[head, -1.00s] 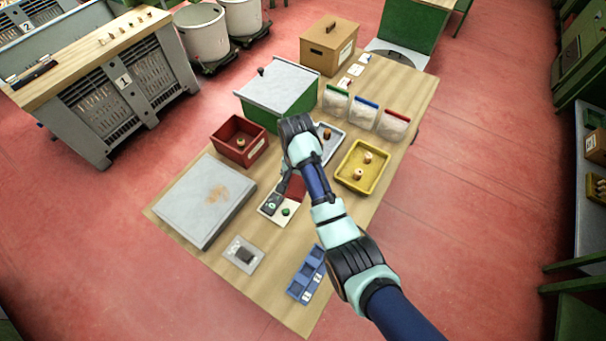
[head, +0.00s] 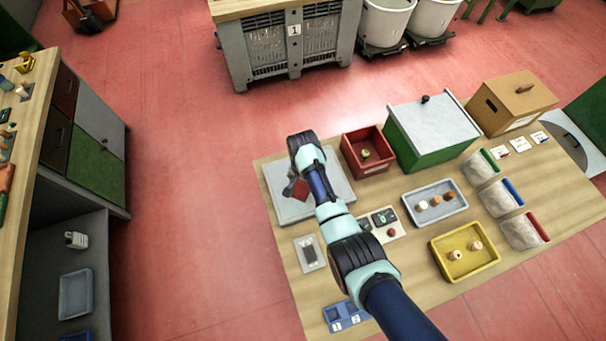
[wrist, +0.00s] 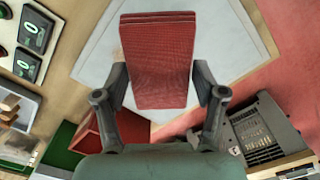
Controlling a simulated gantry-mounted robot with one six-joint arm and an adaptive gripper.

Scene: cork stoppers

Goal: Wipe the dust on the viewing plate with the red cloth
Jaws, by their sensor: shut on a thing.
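The red cloth (head: 301,191) hangs from my gripper (head: 296,187) over the pale grey viewing plate (head: 287,209) in the head view. In the wrist view the cloth (wrist: 158,62) is a flat red piece between the two fingers of my gripper (wrist: 160,82), which is shut on it. The plate (wrist: 228,45) shows pale behind and around the cloth. I cannot tell whether the cloth touches the plate. No dust shows on the visible parts of the plate; the cloth and arm hide its middle.
A red bin (head: 376,165) and a green box (head: 420,151) stand behind the plate to the right. A button panel (head: 386,224), a grey tray (head: 449,212) and a yellow tray (head: 489,265) lie to the right.

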